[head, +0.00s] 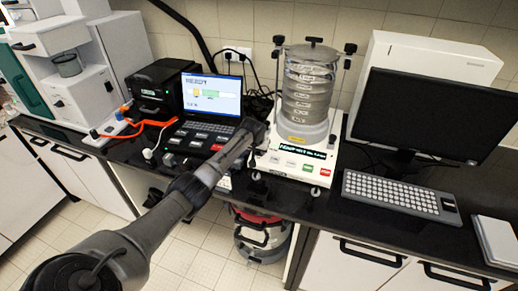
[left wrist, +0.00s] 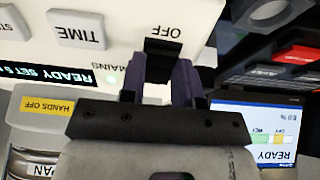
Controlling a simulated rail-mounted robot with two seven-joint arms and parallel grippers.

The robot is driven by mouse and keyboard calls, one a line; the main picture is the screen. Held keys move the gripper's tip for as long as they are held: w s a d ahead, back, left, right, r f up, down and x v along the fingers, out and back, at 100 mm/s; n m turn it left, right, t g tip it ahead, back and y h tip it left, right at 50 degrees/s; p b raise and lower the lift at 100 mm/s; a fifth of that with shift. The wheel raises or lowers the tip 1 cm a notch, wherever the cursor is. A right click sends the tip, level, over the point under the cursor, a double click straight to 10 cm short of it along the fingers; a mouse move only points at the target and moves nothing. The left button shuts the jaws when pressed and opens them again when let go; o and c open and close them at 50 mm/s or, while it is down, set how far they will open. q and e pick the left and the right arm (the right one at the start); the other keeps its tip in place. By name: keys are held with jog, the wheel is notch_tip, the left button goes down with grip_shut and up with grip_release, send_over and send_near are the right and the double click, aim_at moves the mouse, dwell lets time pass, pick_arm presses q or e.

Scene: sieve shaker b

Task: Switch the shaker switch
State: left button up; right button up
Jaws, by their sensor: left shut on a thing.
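The sieve shaker (head: 308,95) stands on the dark bench with its stack of round metal sieves clamped upright on a white base (head: 290,166). My left gripper (head: 256,130) reaches the left side of that base and hides the switch in the head view. In the left wrist view the small black switch (left wrist: 162,46) sits on the white panel beside the word OFF. My left gripper (left wrist: 161,72) is shut on it, one finger on each side. A green-lit display reading READY and a TIME button show beside it. My right gripper is in neither view.
A laptop (head: 213,96) and a black box (head: 160,88) stand left of the shaker. A monitor (head: 432,115) and keyboard (head: 402,196) stand to its right. Orange and black cables lie behind and left. A red-topped canister (head: 262,238) is under the bench.

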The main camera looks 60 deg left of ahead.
pick_arm(q)
jog(key=shift+s+d+t+y+p, duration=0.15)
jog(key=shift+t+y+p, duration=0.25)
jog(key=shift+p, duration=0.5)
jog(key=shift+f+t+y+p, duration=0.2)
jog(key=shift+t+y+p, duration=0.25)
jog(key=shift+t, duration=0.15)
jog(key=o, duration=0.9)
